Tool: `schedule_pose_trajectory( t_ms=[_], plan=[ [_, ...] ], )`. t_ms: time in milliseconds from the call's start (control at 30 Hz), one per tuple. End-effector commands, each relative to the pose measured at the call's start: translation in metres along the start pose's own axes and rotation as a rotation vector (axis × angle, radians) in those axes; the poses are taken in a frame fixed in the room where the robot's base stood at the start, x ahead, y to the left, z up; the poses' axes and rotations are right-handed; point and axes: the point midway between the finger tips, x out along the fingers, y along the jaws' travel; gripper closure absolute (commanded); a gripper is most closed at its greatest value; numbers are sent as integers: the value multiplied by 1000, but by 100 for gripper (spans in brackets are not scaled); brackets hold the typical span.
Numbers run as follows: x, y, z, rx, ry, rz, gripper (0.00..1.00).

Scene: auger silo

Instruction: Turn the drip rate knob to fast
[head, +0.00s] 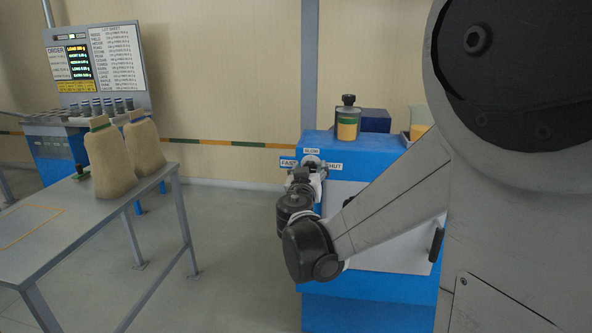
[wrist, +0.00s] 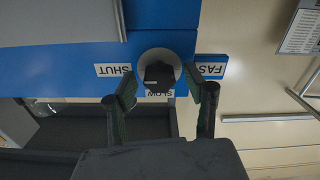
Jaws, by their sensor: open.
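The drip rate knob is a dark knob (wrist: 159,74) on a round pale dial, on the blue machine front. The wrist view is upside down, with the SHUT label (wrist: 113,70) left, the FAST label (wrist: 211,70) right and the SLOW label (wrist: 160,93) below. In the head view, the FAST label (head: 288,163) is left and the SLOW label (head: 311,150) on top. My gripper (wrist: 166,88) is open, a finger on either side of the knob, with gaps showing. In the head view my gripper (head: 306,177) largely covers the knob. I cannot tell where the knob points.
The blue machine (head: 340,145) carries a jar (head: 347,122) with a dark lid on top. A grey table (head: 95,225) with two tan sacks (head: 108,160) stands left. An order board (head: 95,58) is at the back left. Floor between table and machine is clear.

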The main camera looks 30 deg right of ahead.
Motion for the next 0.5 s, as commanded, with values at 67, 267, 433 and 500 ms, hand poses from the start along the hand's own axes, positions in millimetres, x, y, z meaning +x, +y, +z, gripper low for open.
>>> schedule_pose_trajectory(
  t_ms=[67, 267, 433, 500],
  plan=[
    [0, 0, 0, 0, 0, 0, 51],
    [0, 0, 0, 0, 0, 0, 70],
    [0, 0, 0, 0, 0, 0, 92],
    [0, 0, 0, 0, 0, 0, 97]
  ],
)
